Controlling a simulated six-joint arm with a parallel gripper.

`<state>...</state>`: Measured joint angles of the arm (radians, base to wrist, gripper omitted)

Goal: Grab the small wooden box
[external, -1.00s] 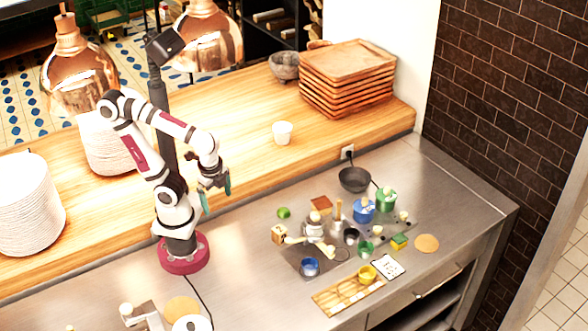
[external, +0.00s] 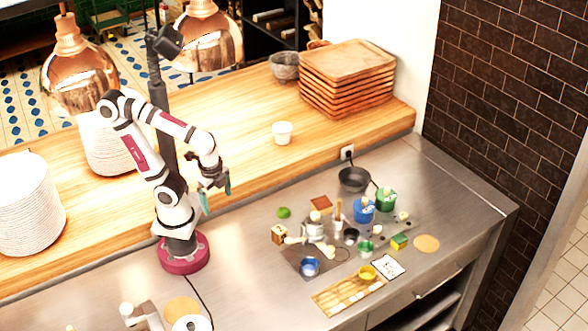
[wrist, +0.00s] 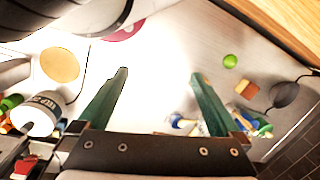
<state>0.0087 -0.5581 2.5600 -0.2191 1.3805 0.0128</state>
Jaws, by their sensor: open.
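My gripper (external: 215,195) hangs above the counter, up and to the left of the box in the external view.
A green lime (external: 284,212) and a reddish-brown block (external: 321,203) lie behind the box. A black pan (external: 354,179) stands further right. The counter left of the box is clear.

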